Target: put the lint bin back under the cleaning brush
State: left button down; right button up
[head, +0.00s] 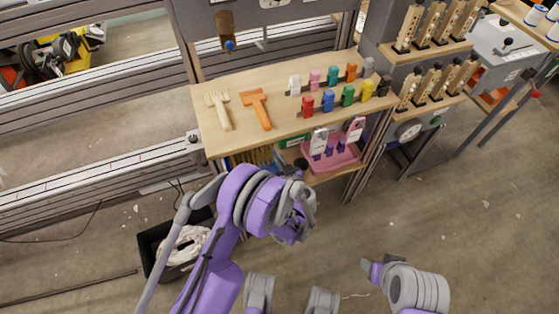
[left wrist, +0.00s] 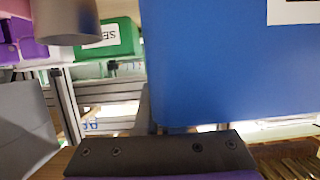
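A black bin (head: 150,250) with crumpled white material inside stands on the floor at the lower left, left of my left arm; it looks like the lint bin. I cannot surely pick out the cleaning brush. A small wooden-backed piece (head: 226,25) with a blue knob hangs on the machine frame above the table. My left gripper (head: 298,212) is in front of the table's lower shelf, well right of the bin; its finger opening is unclear. My right gripper (head: 370,270) is low at the right, over open floor, its opening unclear.
A pink tray (head: 330,158) is on the shelf below. A blue surface (left wrist: 220,65) and a green box (left wrist: 115,40) are close in the left wrist view.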

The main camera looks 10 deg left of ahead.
pick_arm(q)
jog(key=shift+f, duration=0.15)
jog(key=c, duration=1)
grip_release()
jog(key=shift+c, duration=0.2)
jog(key=shift+r, duration=0.2)
jog(key=p+v, duration=0.1)
jog(key=v, duration=1.1)
jog(key=shift+f, duration=0.1)
